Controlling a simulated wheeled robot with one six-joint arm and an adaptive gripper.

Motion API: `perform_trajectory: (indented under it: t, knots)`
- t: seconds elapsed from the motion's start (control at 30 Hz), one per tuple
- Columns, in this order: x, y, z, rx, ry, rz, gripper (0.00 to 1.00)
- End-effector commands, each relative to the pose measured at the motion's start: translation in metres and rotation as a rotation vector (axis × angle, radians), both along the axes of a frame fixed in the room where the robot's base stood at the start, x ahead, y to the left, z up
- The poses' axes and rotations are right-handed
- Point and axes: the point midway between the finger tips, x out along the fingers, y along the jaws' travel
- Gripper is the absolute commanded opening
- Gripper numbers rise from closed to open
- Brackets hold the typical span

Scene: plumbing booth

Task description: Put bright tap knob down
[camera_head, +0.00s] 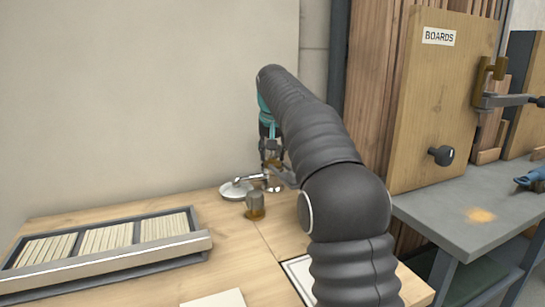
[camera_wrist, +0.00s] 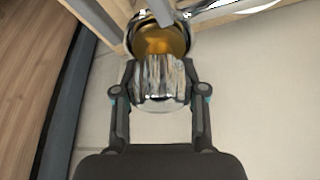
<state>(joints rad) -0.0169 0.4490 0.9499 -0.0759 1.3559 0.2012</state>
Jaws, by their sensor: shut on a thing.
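My gripper (camera_wrist: 160,90) is shut on the bright tap knob (camera_wrist: 161,72), a shiny chrome piece with a fluted side, one finger on each side of it. In the head view my gripper (camera_head: 271,160) is at the back of the wooden table, partly hidden by my arm, and the held knob cannot be made out clearly. A chrome tap (camera_head: 236,189) lies close by on the tabletop. Beyond the knob in the wrist view is a round brass-coloured part (camera_wrist: 160,42) with a chrome rim; I cannot tell whether the knob touches it.
A duller knob-like piece with a brown base (camera_head: 255,205) stands on the wooden table (camera_head: 225,262) in front of the tap. A slotted tray (camera_head: 105,252) fills the left side. A grey bench (camera_head: 475,205) with a wooden board (camera_head: 438,90) stands at right.

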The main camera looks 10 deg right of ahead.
Motion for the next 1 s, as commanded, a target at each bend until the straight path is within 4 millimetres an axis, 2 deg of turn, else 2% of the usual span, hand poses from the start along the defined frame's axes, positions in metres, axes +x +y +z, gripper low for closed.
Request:
perform_trajectory:
  t: [0.37,0.4,0.47,0.5,0.8,1.0]
  knots:
    - [0.000,0.000,-0.004,0.000,-0.001,0.000,0.00]
    - [0.000,0.000,-0.003,0.000,-0.001,0.000,0.49]
    - [0.000,0.000,-0.003,0.000,-0.001,0.000,0.64]
    - [0.000,0.000,-0.003,0.000,0.000,0.000,0.66]
    - [0.000,0.000,-0.001,0.000,-0.001,0.000,0.66]
    - [-0.006,0.001,0.018,-0.001,-0.003,0.000,0.66]
